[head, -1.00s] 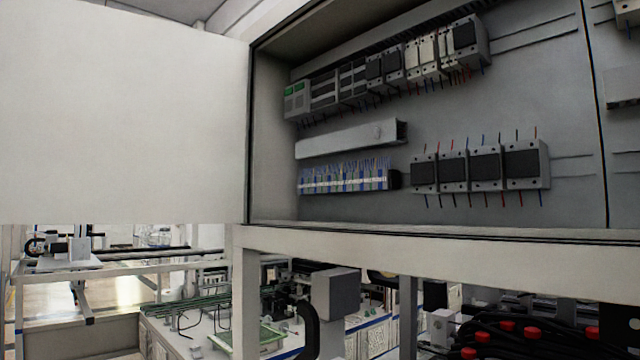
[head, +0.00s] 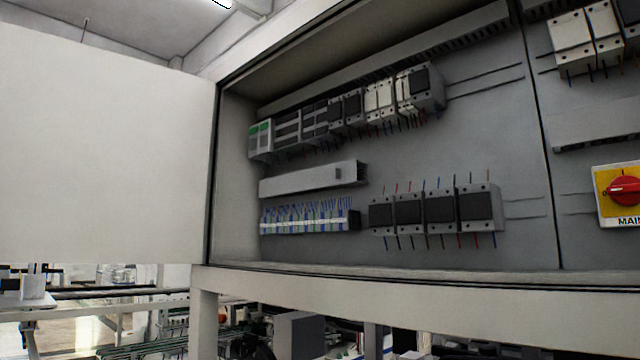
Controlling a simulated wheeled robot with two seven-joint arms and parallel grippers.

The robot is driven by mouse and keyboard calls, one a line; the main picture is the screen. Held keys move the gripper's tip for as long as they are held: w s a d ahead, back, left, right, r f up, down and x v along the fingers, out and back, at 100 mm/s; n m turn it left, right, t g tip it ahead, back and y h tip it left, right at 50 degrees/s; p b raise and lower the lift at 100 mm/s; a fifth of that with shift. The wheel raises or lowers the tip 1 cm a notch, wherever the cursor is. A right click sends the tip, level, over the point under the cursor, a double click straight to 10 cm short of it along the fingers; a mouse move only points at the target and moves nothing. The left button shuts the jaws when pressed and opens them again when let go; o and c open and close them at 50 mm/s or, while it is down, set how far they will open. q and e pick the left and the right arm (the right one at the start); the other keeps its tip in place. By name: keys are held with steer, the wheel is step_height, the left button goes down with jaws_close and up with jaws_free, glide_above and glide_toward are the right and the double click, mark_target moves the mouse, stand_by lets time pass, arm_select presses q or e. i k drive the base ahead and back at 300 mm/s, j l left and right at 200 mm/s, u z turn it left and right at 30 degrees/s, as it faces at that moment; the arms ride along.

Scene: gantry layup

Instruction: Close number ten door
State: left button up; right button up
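A plain white cabinet door (head: 105,165) stands wide open at the left of the head view, hinged along the left edge of an electrical cabinet (head: 400,285). No number is visible on the door, so I cannot tell whether it is number ten. The cabinet's inside is exposed, with a grey back panel (head: 450,150). The door's far left edge lies outside the view. Neither of my grippers is in view.
Inside are relay modules (head: 345,112), a terminal strip (head: 305,220) and contactors (head: 435,215). A red rotary switch on a yellow plate (head: 622,192) is at the right. Below the cabinet are frame legs (head: 204,325) and equipment.

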mark_target(104, 154)
steer(key=k+l+z, duration=0.1)
steer(key=k+z, duration=0.15)
steer(key=k, duration=0.4)
steer(key=j+z, duration=0.1)
steer(key=z, duration=0.75)
steer(key=j+z, duration=0.15)
steer(key=z, duration=0.25)
steer(key=j+z, duration=0.1)
steer(key=z, duration=0.3)
steer(key=k+j, duration=0.2)
steer(key=j, duration=0.35)
steer(key=k+j, duration=0.2)
steer(key=j, duration=0.4)
steer(key=k+j, duration=0.2)
steer(key=j, duration=0.35)
steer(key=k+j, duration=0.2)
steer(key=j, duration=0.4)
steer(key=k+j+z, duration=0.1)
steer(key=j, duration=0.45)
steer(key=k+j, duration=0.35)
steer(key=j, duration=0.2)
steer(key=k+j, duration=0.2)
steer(key=j, duration=0.35)
steer(key=k+j, duration=0.25)
steer(key=j, duration=0.3)
